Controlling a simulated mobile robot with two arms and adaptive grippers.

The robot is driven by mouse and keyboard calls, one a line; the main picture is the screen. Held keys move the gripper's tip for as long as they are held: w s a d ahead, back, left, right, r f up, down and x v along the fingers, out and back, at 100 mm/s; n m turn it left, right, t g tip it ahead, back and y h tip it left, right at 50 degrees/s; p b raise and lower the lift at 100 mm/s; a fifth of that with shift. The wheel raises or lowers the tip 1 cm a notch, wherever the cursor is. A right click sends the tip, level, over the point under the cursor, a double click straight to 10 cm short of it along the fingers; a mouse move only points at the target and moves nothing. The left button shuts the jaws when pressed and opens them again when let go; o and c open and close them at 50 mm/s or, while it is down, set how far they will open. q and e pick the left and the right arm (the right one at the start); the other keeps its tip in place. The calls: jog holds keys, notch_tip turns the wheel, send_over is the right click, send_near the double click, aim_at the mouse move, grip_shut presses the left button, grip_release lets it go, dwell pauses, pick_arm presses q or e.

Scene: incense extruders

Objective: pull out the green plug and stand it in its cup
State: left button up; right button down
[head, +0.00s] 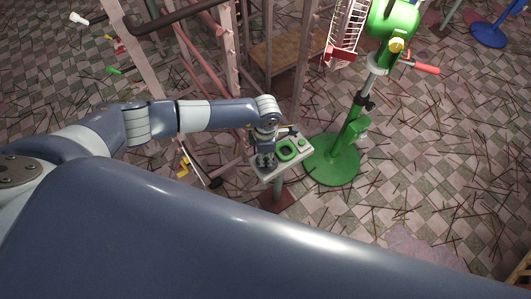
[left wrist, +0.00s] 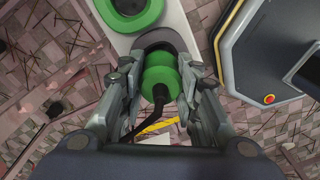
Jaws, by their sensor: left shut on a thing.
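My left gripper (head: 266,160) is at the near left end of a small pale stand (head: 268,174). In the left wrist view its fingers (left wrist: 163,92) are shut on the green plug (left wrist: 160,76), one on each side. A dark cable trails from the plug's near end. A larger green ring with a dark middle (left wrist: 137,24) sits farther along the stand and also shows in the head view (head: 280,152). The right gripper is out of view.
A green machine on a post with a round green base (head: 332,166) stands right beside the stand. A metal frame (head: 230,50) rises behind my left arm. Thin sticks litter the tiled floor (head: 430,150). A blue round base (head: 489,35) is far right.

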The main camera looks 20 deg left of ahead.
pick_arm(q)
jog(key=shift+f+b, duration=0.75)
jog(key=shift+f, duration=0.1)
jog(key=o, duration=1.1)
jog(key=shift+o, duration=0.2)
jog(key=shift+r, duration=0.15)
notch_tip(320, 180, up, 12)
jog(key=shift+f, duration=0.15)
